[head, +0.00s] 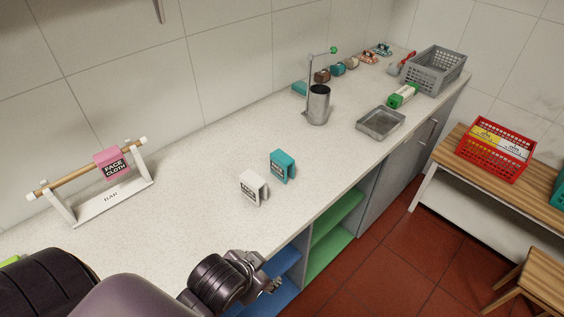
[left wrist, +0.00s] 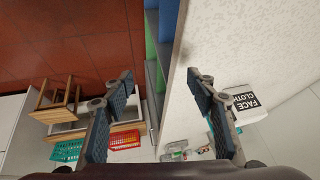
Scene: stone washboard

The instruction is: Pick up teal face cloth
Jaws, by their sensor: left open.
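The teal face cloth (head: 283,166) stands folded like a small tent on the pale stone counter in the head view. A white face cloth (head: 252,188) stands beside it, to its left and nearer to me. My left gripper (head: 262,276) is at the front edge of the counter, below and apart from both cloths. In the left wrist view its jaws (left wrist: 163,90) are spread with nothing between them. My right gripper is not in view.
A rack (head: 110,197) with a pink cloth (head: 112,163) stands at the left. A metal cup (head: 318,104), a metal tray (head: 382,123) and a grey basket (head: 434,69) stand farther along the counter. Blue and green shelves lie under its front edge. Counter around both cloths is clear.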

